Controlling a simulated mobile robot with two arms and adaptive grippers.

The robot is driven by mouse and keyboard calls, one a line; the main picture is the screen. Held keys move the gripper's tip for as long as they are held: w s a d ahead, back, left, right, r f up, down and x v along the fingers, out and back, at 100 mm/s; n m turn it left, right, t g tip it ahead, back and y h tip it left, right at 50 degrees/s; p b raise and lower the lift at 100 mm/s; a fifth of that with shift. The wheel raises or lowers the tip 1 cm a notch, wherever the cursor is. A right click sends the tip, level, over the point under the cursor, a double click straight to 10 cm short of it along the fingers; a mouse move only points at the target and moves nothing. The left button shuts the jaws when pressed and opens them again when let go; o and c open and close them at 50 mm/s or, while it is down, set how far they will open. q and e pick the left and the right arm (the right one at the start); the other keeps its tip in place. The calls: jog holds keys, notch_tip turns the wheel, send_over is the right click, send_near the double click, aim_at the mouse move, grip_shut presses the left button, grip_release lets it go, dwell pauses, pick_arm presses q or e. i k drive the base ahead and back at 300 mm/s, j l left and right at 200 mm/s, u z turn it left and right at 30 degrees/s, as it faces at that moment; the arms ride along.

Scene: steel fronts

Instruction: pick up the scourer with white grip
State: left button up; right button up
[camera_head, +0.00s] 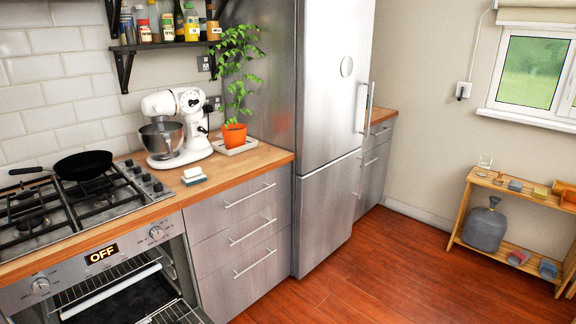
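A small block with a white top and a grey-blue underside (193,174), which looks like the scourer with white grip, lies on the wooden counter (245,166). It is near the front edge, right of the hob and in front of the white stand mixer (178,130). Nothing covers it. Neither of my grippers is in view.
A pan (83,165) sits on the gas hob (40,212). The oven below has racks (125,285) showing. A potted plant (235,134) stands on the counter beside the fridge (325,120). A wooden shelf unit (520,192) with small items stands right. The red floor (385,265) is clear.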

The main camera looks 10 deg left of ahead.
aim_at(191, 178)
jog(key=i+l+z, duration=0.25)
jog(key=i+z, duration=0.2)
jog(key=i+l+z, duration=0.1)
jog(key=i+z, duration=0.4)
jog(key=i+u, duration=0.6)
jog(key=u, duration=0.2)
jog(key=i+l+u, duration=0.2)
jog(key=u, duration=0.2)
jog(key=i+u, duration=0.2)
jog(key=u, duration=0.3)
jog(key=i+l+u, duration=0.1)
jog(key=u, duration=0.35)
jog(key=i+l+u, duration=0.15)
jog(key=u, duration=0.35)
jog(key=i+l+u, duration=0.2)
jog(key=u, duration=0.25)
